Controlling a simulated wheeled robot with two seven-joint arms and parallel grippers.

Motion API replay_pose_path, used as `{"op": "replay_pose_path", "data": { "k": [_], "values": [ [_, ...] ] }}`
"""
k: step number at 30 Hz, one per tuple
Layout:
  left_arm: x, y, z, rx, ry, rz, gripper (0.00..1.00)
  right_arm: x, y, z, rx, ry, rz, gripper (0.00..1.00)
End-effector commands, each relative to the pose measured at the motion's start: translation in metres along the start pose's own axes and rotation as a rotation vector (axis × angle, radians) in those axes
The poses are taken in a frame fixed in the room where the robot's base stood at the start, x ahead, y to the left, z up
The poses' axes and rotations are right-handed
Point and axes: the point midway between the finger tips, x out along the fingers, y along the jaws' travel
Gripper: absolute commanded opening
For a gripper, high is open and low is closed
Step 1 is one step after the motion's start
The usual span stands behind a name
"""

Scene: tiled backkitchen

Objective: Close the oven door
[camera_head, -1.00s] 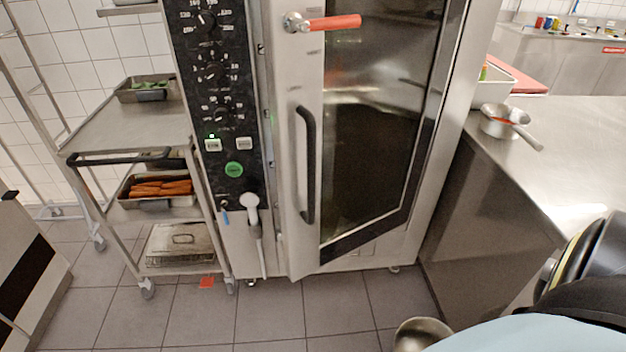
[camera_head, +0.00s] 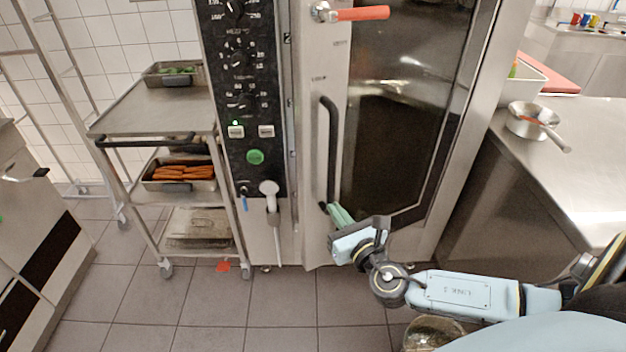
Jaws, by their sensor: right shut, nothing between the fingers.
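The oven door (camera_head: 403,200) has a steel frame and dark glass and stands slightly ajar, its left edge out from the control panel side. A black vertical handle (camera_head: 331,145) is on the door's left part, with a red-handled latch (camera_head: 360,13) above it. My right gripper (camera_head: 333,211) reaches in from the lower right, with green fingers shut and empty. Its tips are at the lower end of the handle, in front of the door; I cannot tell whether they touch. My left gripper is out of view.
The black control panel (camera_head: 240,100) is left of the door. A steel trolley (camera_head: 150,113) with trays stands further left. A steel counter (camera_head: 590,150) with a small pan (camera_head: 531,120) is at the right. A metal bowl (camera_head: 433,330) is below my right arm. Tiled floor in front is mostly clear.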

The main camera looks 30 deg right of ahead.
Motion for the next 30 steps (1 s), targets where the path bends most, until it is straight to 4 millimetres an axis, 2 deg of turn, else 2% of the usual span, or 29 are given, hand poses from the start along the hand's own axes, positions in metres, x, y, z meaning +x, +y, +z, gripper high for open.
{"op": "replay_pose_path", "data": {
  "k": [9, 15, 21, 30],
  "values": [
    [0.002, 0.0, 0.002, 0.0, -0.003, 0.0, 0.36, 0.064, 0.0, 0.0, 0.006, -0.002, -0.004, 0.0],
    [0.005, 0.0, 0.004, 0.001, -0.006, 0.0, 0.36, 0.1, 0.0, -0.001, 0.006, 0.0, -0.003, 0.0],
    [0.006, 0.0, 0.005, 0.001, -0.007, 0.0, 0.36, 0.12, 0.0, -0.001, 0.006, 0.003, -0.002, 0.0],
    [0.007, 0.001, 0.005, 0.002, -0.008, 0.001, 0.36, 0.125, 0.0, -0.002, 0.007, 0.004, -0.001, 0.0]
  ]
}}
